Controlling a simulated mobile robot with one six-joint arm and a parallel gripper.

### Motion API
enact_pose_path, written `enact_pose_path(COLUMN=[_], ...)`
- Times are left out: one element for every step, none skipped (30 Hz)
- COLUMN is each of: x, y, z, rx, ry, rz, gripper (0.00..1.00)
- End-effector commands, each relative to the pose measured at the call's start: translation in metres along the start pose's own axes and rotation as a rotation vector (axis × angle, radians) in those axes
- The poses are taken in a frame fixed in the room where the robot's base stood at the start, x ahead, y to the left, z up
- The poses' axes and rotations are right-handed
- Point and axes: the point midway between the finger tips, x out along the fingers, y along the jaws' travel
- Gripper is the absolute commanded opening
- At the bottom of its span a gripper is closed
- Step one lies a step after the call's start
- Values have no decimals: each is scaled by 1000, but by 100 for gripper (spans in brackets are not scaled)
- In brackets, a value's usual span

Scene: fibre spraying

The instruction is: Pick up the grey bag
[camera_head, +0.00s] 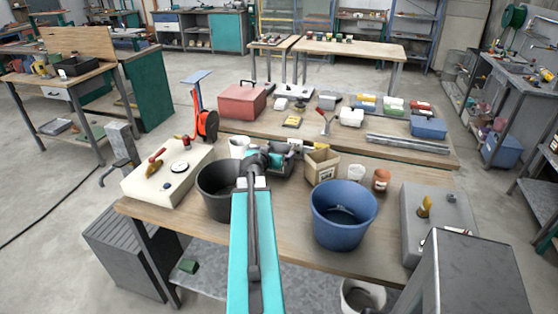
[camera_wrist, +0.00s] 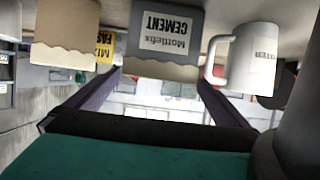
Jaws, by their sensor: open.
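The grey bag (camera_wrist: 165,42), printed "Mottlefix CEMENT", appears upside down in the wrist view, at the upper middle. My gripper (camera_wrist: 160,80) is open, with its two dark fingers apart and nothing between them. The bag is beyond the fingertips and apart from them as far as I can tell. In the head view my gripper (camera_head: 277,158) is over the table behind the black bucket.
A black bucket (camera_head: 214,190) and blue bucket (camera_head: 343,215) stand at the front of the table (camera_head: 285,235).

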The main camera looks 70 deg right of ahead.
Motion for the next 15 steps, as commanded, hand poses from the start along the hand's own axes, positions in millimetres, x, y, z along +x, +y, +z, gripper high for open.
enact_pose_path(x=[0, 1, 2, 2, 4, 6, 8, 10, 13, 15, 18, 21, 23, 26, 29], y=[0, 0, 0, 0, 0, 1, 1, 2, 2, 2, 2, 2, 3, 3, 3], z=[0, 0, -1, -1, -2, -3, -3, -4, -4, -4, -5, -6, -7, -7, -7], rx=[0, 0, 0, 0, 0, 0, 0, 0, 0, 0, 0, 1, 1, 1, 0], ry=[0, 0, 0, 0, 0, -1, -1, -1, -2, -2, -2, -2, -1, -1, -1], rz=[0, 0, 0, 1, 1, 2, 2, 3, 4, 4, 4, 3, 3, 4, 4], gripper=[100, 100, 100, 100, 100, 100, 100, 100, 100, 100, 100, 100, 100, 100, 100])
